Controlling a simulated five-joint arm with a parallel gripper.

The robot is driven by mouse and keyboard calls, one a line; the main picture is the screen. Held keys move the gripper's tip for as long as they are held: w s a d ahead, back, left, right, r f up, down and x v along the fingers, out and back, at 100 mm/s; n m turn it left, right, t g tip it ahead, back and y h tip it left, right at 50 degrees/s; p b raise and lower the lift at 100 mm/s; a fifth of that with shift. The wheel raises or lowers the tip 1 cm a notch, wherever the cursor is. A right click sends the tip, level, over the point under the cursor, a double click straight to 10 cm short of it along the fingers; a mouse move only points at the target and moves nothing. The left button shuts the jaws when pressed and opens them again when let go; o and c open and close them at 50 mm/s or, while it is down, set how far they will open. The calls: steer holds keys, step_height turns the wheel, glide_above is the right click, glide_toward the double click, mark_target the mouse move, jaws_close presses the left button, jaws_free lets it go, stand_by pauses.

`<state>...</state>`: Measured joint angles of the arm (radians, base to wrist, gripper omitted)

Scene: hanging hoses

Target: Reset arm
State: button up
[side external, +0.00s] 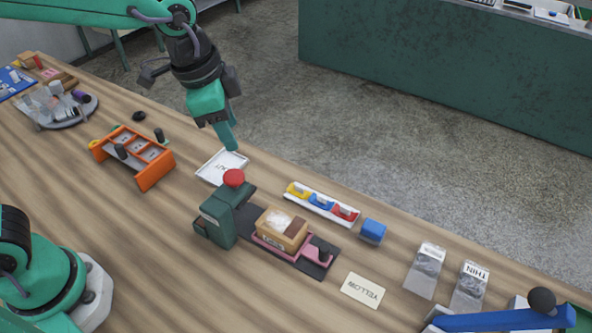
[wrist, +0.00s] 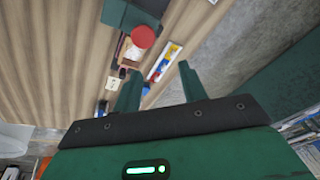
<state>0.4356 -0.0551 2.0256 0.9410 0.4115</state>
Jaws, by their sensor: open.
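My gripper (side external: 228,138) hangs from the arm above the far edge of the table, with its fingers pointing down near the white tray (side external: 222,167). In the wrist view my gripper (wrist: 158,82) shows two green fingers spread apart with nothing between them. The gripper is open and empty. A green device with a red knob (side external: 234,178) stands just below and in front of the fingers in the side view. The red knob (wrist: 143,37) also shows in the wrist view, beyond the fingertips.
A brown box (side external: 282,230) sits in a pink tray beside the green device. A strip with yellow, blue and red pieces (side external: 321,203) and a blue block (side external: 372,231) lie right. An orange rack (side external: 133,154) is left; a blue lever (side external: 505,320) is front right.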

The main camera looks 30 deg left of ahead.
steer(key=s+a+r+n+t+y, duration=0.1)
steer(key=s+a+r+n+t, duration=0.1)
steer(key=s+a+n, duration=0.7)
steer(key=s+a+t, duration=0.1)
steer(key=s+a, duration=0.2)
steer(key=a, duration=0.4)
steer(key=shift+n, duration=0.4)
